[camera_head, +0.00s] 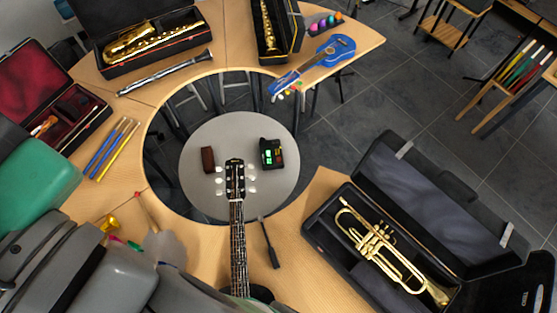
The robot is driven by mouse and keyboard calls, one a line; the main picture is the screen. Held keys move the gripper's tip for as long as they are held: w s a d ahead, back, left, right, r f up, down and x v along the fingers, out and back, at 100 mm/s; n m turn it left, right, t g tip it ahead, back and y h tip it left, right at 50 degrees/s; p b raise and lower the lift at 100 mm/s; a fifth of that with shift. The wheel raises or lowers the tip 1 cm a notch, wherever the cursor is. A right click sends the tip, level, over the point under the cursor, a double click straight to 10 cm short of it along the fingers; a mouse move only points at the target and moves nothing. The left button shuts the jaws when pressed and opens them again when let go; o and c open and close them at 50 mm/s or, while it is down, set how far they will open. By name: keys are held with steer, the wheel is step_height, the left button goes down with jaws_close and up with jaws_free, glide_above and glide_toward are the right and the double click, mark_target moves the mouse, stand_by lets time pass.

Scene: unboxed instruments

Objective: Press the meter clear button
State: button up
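The meter is most likely the small black device (271,153) standing on the round grey table (225,130), right of the table's middle. It has lit green and red display areas. Its clear button is too small to make out. My grey and green arm links fill the lower left, well apart from the device. My gripper cannot be made out in this view.
A brown block (208,160) and a guitar headstock (235,175) are close left of the device. A ring-shaped wooden desk (140,190) surrounds the round table. It carries a trumpet case (335,245), a blue ukulele (325,58) and a saxophone case (115,62).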

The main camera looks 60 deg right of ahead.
jaws_close()
stand_by(0.4)
stand_by(1.1)
